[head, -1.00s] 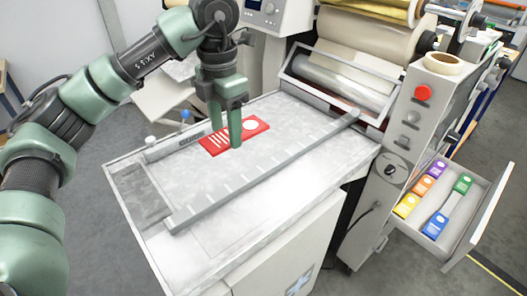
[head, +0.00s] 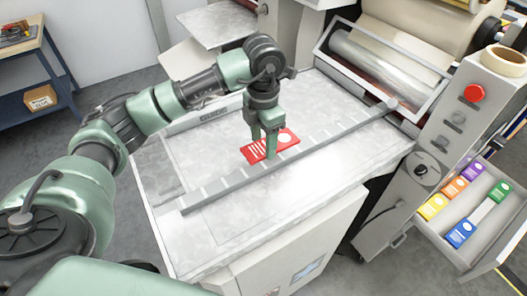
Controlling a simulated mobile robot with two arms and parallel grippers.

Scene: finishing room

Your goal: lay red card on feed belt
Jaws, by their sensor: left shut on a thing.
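The red card (head: 287,139), with white print and a white round mark, is at the feed table (head: 230,232) of the machine, beside the ruler-like guide bar (head: 235,183). My left gripper (head: 264,150) points down and is shut on the red card. Its fingers cover part of the card. Whether the card touches the surface or hangs just above it, I cannot tell. My right gripper is not in view.
A steel roller (head: 385,68) behind a frame stands at the back right of the table. A red button (head: 474,93) sits on the side panel. An open drawer (head: 480,215) at the right holds several coloured cards. The front of the table is clear.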

